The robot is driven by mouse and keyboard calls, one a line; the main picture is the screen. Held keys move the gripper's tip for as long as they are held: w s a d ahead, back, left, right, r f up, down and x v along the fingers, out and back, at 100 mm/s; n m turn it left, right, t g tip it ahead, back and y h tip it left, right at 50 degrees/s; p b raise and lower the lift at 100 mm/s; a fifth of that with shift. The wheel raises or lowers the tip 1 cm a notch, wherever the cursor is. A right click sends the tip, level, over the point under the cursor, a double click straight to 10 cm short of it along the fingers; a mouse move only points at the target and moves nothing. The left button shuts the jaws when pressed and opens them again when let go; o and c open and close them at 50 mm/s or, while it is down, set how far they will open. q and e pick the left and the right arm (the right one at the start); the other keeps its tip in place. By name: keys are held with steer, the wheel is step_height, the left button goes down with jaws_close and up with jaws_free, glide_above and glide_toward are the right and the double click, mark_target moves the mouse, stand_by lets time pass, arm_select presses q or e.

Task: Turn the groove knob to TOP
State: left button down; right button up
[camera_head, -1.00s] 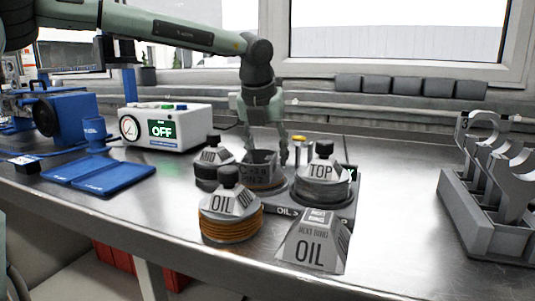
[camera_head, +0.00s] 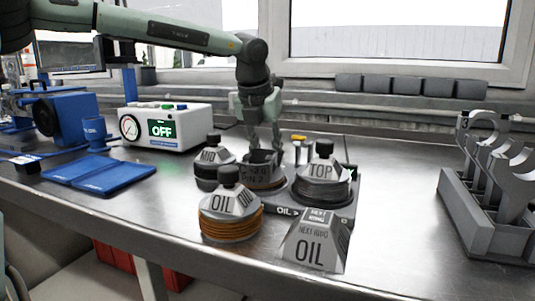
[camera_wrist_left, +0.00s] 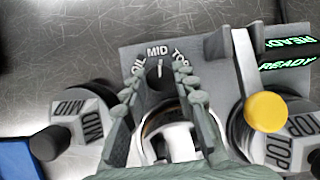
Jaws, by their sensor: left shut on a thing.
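The groove knob (camera_wrist_left: 158,84) is a dark round dial with a white pointer line, seen in the left wrist view. Labels OIL, MID and TOP arc around its far side, and the pointer is toward MID. My left gripper (camera_wrist_left: 160,85) has its two fingers on either side of the knob and is shut on it. In the head view my left gripper (camera_head: 265,150) reaches down behind the grey piston (camera_head: 262,170), which carries dark lettering. The knob is hidden there. My right gripper is not in view.
Ring stacks marked MID (camera_head: 207,175), OIL (camera_head: 231,222) and TOP (camera_head: 321,190) stand close around the piston. A grey OIL sign block (camera_head: 309,250) stands in front. A yellow-topped post (camera_wrist_left: 266,111) is right of the gripper. Open bench lies right of the stacks.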

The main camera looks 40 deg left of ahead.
arm_select(q)
steer(key=shift+a+m+h, duration=0.1)
steer(key=shift+m+h, duration=0.4)
steer(key=shift+m, duration=0.7)
steer(key=m+h+p, duration=0.1)
steer(key=m, duration=0.1)
steer(key=m+h+p, duration=0.1)
steer(key=m+p, duration=0.1)
steer(key=m, duration=0.1)
steer(key=shift+a+m, duration=0.1)
steer(key=shift+m, duration=0.2)
steer(key=shift+m+g+h+p, duration=0.4)
steer(key=shift+m+p, duration=0.25)
steer(key=shift+m, duration=0.35)
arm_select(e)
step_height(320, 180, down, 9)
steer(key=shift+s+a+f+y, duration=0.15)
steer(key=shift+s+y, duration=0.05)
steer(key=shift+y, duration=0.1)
arm_select(q)
steer(key=c, duration=1.2)
jaws_free()
steer(key=shift+f, duration=0.1)
steer(key=shift+f, duration=0.1)
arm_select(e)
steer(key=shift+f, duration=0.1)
